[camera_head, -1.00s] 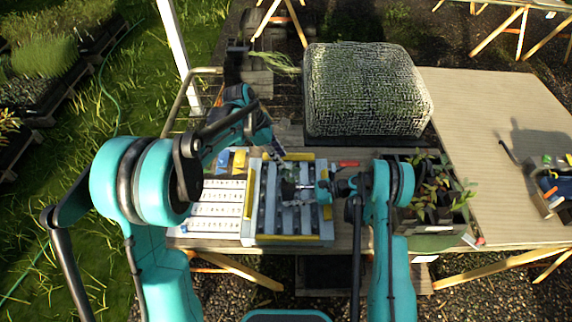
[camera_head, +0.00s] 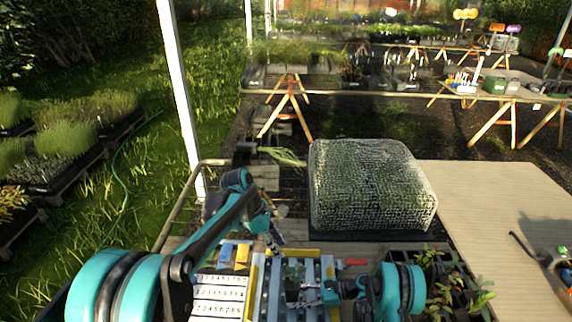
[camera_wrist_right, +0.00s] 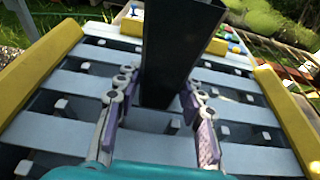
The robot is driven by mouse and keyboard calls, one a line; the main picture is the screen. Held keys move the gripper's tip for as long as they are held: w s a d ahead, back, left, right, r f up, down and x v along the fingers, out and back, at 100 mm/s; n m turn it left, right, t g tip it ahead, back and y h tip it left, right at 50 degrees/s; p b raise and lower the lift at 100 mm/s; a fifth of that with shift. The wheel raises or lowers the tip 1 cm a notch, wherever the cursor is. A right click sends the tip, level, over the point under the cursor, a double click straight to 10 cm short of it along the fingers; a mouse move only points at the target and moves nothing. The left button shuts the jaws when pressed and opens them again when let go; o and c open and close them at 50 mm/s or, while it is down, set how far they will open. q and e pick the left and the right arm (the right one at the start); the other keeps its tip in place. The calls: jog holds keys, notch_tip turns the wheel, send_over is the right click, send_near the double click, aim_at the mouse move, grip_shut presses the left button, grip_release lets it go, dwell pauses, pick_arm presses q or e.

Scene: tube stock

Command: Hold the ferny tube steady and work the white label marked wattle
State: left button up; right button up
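A black square tube (camera_wrist_right: 180,50) stands in the slatted rack (camera_wrist_right: 60,125) in the right wrist view. My right gripper (camera_wrist_right: 160,95) has one finger on each side of it, the tips close against its sides. In the head view the right gripper (camera_head: 318,291) is over the rack, beside a small dark-green plant (camera_head: 293,271), apparently the ferny tube's foliage. My left gripper (camera_head: 277,237) hangs above the rack's back left corner; its fingers are too small to read. I cannot make out a white label or the word wattle.
A white numbered board (camera_head: 216,298) lies left of the rack, with blue and yellow blocks (camera_head: 242,256) behind it. A large netted green block (camera_head: 370,187) stands behind. Potted plants (camera_head: 455,285) stand to the right. The beige tabletop (camera_head: 485,205) has free room.

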jog(key=shift+o, duration=1.4)
jog(key=v, duration=1.2)
